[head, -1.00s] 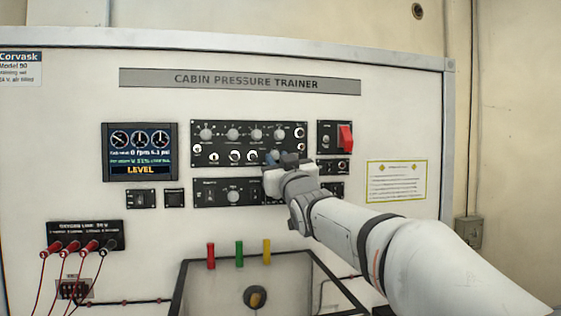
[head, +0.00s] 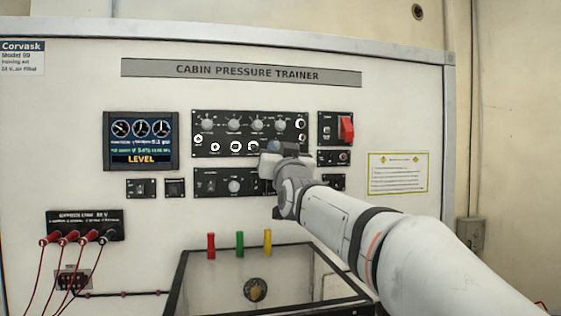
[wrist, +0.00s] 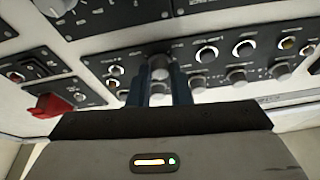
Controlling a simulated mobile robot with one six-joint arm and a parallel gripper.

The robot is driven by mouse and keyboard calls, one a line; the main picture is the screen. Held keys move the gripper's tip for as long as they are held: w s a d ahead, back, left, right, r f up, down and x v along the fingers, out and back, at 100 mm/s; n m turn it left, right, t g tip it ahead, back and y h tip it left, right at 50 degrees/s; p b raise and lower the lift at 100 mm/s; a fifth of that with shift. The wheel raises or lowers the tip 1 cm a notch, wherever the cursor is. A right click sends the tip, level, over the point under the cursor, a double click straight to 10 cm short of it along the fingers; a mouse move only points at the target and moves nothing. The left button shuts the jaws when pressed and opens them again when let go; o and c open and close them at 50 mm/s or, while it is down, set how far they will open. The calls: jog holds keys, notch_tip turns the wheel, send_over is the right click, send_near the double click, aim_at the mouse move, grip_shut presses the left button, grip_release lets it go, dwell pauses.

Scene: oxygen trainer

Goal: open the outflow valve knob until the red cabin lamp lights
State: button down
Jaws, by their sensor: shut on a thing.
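My gripper (wrist: 157,88) is shut on a small grey knob (wrist: 159,68) at the right end of the lower row on the black upper panel (head: 220,113). The wrist view shows this panel upside down, with one dark finger on each side of the knob. The knob's label is too blurred to confirm it as the outflow valve. In the head view my gripper (head: 280,150) hides this knob. Small round lamps or jacks (head: 301,138) stand at the panel's right end. I see none clearly lit red. The display (head: 140,140) reads LEVEL.
A red switch guard (head: 346,129) sits right of the panel; it also shows in the wrist view (wrist: 50,107). Other knobs (wrist: 236,75) stand close beside my fingers. A lower panel (head: 212,183) is just below. Red cables (head: 62,262) hang at the lower left.

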jog(key=m+h, duration=0.1)
jog(key=m+h+p, duration=0.1)
jog(key=m, duration=0.1)
jog(key=m+h+p, duration=0.1)
jog(key=m, duration=0.1)
jog(key=shift+a+r, duration=0.25)
jog(key=shift+r, duration=0.05)
jog(key=m+h+p, duration=0.2)
jog(key=m, duration=0.2)
jog(key=shift+s, duration=0.1)
jog(key=shift+a+m+g+h+p, duration=0.1)
jog(key=shift+m+g+h+p, duration=0.35)
jog(key=shift+m+p, duration=0.95)
jog(key=shift+f+m+h, duration=0.1)
jog(key=shift+m+h, duration=0.25)
jog(key=shift+m, duration=0.15)
jog(key=c, duration=1.3)
grip_release()
jog(key=b+v, duration=0.2)
jog(key=v, duration=0.6)
jog(key=shift+b, duration=0.35)
